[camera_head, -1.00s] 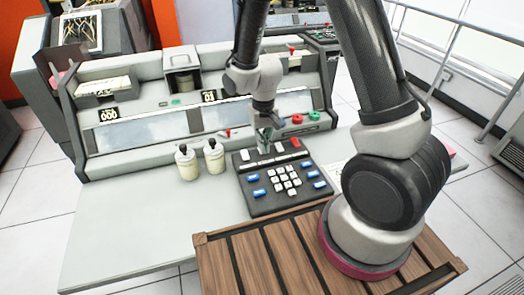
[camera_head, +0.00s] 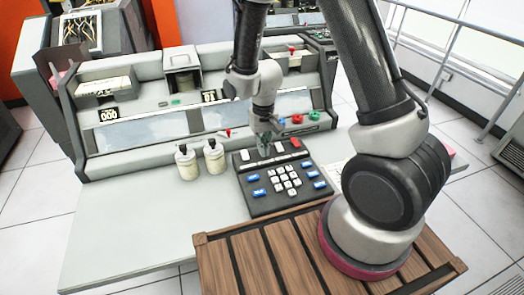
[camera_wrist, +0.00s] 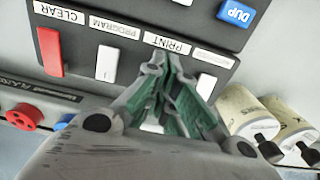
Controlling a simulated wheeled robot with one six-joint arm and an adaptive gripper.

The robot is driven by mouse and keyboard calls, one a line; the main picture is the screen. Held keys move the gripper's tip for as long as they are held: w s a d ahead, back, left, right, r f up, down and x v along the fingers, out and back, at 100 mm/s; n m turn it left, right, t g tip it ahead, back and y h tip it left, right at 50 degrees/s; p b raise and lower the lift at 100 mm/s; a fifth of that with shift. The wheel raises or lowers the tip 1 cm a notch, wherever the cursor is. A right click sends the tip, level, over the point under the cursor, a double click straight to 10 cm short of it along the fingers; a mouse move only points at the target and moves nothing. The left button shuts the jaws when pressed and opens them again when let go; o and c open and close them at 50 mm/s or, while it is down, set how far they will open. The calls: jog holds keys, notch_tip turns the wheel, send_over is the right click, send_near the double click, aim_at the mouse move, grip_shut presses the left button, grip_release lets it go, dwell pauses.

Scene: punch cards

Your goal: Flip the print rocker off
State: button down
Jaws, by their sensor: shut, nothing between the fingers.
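The black control panel (camera_head: 262,207) lies on the desk, with a row of rockers along its far edge. In the wrist view, the PRINT label (camera_wrist: 167,43) is readable, but the rocker beside it is mostly hidden behind my gripper (camera_wrist: 162,66). My gripper's fingers are together and empty, with the tips right at the PRINT position; I cannot tell whether they touch. In the head view, my gripper (camera_head: 265,152) is over the far edge of the panel, left of centre. The PRINT rocker's tilt cannot be seen.
Beside PRINT are the white PROGRAM rocker (camera_wrist: 107,62), the red CLEAR rocker (camera_wrist: 50,52) and another white rocker (camera_wrist: 206,86). Two cream bottles (camera_head: 187,163) (camera_head: 214,157) stand left of the panel. Red and green knobs (camera_head: 314,116) sit behind it. The desk's left front (camera_head: 130,235) is clear.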

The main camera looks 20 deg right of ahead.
jog(key=shift+r, duration=3.55)
jog(key=s+d+r+t, duration=0.2)
jog(key=s+d+r, duration=0.5)
jog(key=r, duration=0.5)
jog(key=s+d+r+t, duration=0.2)
jog(key=s+d+r, duration=0.6)
jog(key=s+r, duration=0.4)
jog(key=shift+r, duration=0.1)
